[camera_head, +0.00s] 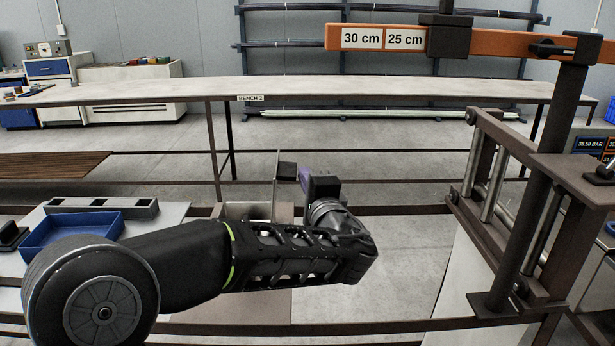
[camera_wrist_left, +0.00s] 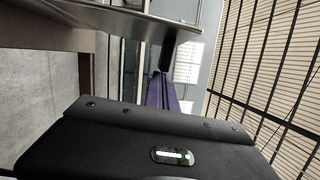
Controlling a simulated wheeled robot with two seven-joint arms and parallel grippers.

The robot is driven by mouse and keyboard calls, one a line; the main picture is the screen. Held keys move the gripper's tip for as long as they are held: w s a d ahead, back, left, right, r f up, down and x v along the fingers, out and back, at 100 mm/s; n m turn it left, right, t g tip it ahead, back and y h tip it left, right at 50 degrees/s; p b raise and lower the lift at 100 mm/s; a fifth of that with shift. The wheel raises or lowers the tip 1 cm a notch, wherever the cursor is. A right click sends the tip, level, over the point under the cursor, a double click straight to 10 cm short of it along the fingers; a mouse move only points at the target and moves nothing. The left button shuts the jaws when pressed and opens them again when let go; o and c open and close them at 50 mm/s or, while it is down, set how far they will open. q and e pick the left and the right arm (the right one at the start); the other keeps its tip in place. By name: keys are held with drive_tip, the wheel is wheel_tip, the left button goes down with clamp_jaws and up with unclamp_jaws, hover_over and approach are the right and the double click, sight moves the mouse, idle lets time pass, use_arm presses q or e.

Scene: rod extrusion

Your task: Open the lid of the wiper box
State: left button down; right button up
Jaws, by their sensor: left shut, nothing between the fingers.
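The wiper box (camera_head: 238,211) is a small pale grey box beyond my left forearm in the head view. A thin metal plate, which looks like its lid (camera_head: 275,188), stands about upright at the box's right side. My left gripper (camera_head: 286,170), with purple fingers, is shut and empty just right of this plate. In the left wrist view the plate (camera_wrist_left: 140,18) crosses the top, close to the fingers (camera_wrist_left: 164,62). I cannot tell whether they touch. My forearm hides the lower front of the box. My right gripper is not in view.
A blue tray (camera_head: 70,232) lies on a grey surface at the left. A dark metal frame with an orange bar (camera_head: 385,39) marked 30 cm and 25 cm stands at the right. A long bench (camera_head: 330,90) runs across the back. Brown rails cross around the box.

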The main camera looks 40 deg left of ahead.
sight(290, 174)
use_arm(q)
drive_tip(key=s+a+n+b, duration=0.1)
drive_tip(key=b, duration=0.2)
drive_tip(key=a+n+b, duration=0.1)
drive_tip(key=b, duration=0.3)
drive_tip(key=shift+s+a+r+n+h, duration=0.2)
drive_tip(key=shift+s+r+n+h, duration=0.1)
drive_tip(key=shift+s+n, duration=0.1)
drive_tip(key=shift+s+a+r+b, duration=0.2)
drive_tip(key=shift+r+b, duration=0.1)
drive_tip(key=shift+r, duration=0.1)
drive_tip(key=shift+w+r, duration=0.1)
